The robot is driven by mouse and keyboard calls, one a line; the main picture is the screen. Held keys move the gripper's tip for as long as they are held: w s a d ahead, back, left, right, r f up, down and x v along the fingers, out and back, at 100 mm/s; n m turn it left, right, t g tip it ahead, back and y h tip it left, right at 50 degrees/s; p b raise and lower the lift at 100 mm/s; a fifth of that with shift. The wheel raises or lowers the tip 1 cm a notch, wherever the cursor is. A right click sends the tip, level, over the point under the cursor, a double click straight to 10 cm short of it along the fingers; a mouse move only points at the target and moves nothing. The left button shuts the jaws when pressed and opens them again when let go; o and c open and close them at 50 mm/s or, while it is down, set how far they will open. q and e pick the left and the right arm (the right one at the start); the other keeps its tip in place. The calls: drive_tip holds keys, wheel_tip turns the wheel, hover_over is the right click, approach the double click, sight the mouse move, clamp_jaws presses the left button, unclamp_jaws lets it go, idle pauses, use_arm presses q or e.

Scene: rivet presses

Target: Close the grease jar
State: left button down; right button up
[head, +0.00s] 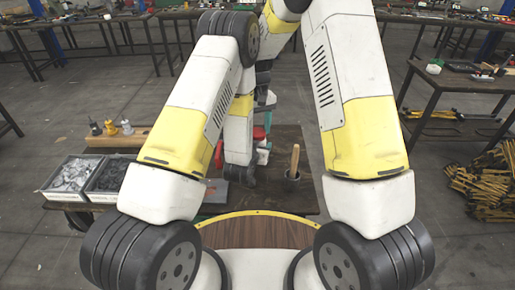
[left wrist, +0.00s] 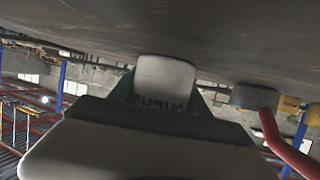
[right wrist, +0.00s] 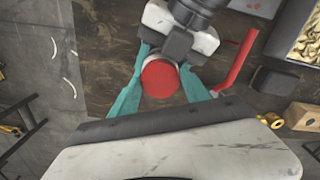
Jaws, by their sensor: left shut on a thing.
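The white grease jar (left wrist: 165,80), with upside-down lettering, sits between the teal fingers of my left gripper (left wrist: 163,97), which is shut on it. In the head view the jar (head: 263,157) is low over the table. A round red lid (right wrist: 160,78) lies between the teal fingers of my right gripper (right wrist: 165,62), above the jar. The fingers flank the lid closely, but whether they grip it is unclear. In the head view the lid (head: 259,132) is partly hidden. I cannot tell whether it touches the jar's rim.
A dark cup with a wooden handle (head: 295,160) stands right of the jar. A red lever (right wrist: 238,62) is close beside my grippers. Two trays of small parts (head: 70,172) and a wooden block with several bottles (head: 115,138) are at the table's left.

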drive_tip(key=c, duration=1.1)
drive_tip(key=o, duration=1.7)
drive_tip(key=shift+c, duration=0.2)
wheel_tip(320, 180, up, 12)
use_arm(q)
drive_tip(key=shift+c, duration=2.1)
unclamp_jaws()
